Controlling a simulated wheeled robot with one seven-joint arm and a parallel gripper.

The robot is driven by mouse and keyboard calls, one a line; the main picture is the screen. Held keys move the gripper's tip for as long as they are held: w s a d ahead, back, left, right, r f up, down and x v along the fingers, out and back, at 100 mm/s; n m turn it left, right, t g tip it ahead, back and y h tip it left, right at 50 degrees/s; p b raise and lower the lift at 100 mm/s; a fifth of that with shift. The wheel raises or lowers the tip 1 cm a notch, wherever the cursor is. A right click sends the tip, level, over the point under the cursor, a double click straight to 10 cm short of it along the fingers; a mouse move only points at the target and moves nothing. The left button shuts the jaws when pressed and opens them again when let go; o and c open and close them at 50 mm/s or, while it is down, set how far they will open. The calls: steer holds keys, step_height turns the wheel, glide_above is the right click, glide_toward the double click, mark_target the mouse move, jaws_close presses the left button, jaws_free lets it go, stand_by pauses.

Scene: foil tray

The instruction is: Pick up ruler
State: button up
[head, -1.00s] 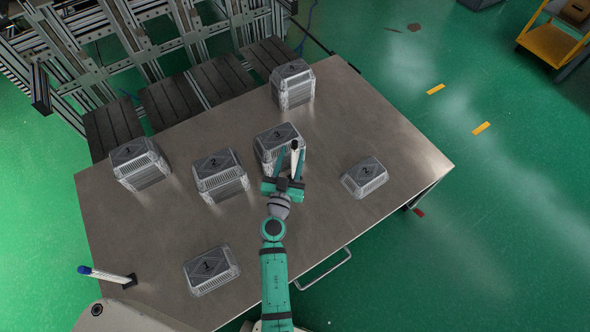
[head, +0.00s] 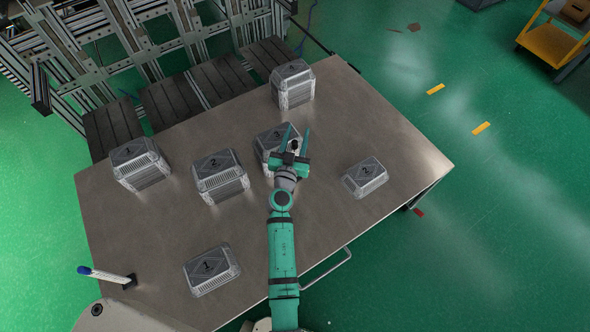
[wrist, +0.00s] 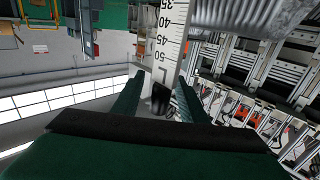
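The ruler (wrist: 168,35) is white with dark markings and numbers from 35 to 50. In the wrist view it runs from the top edge down to between my fingers, and I cannot tell whether it touches them. A small black piece (wrist: 160,100) lies near its lower end. My gripper (head: 295,135) is over the grey box marked 3 (head: 267,143), with its two teal fingers spread apart. They also show on both sides of the ruler in the wrist view (wrist: 160,88). I cannot make out the ruler clearly in the head view.
Several grey ribbed boxes stand on the metal table (head: 330,200), including one at the back (head: 293,84) and a lower one at right (head: 365,178). A white stick with a blue end (head: 105,275) is at front left. The table's front right is clear.

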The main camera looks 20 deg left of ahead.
steer(key=shift+c, duration=0.4)
jaws_close()
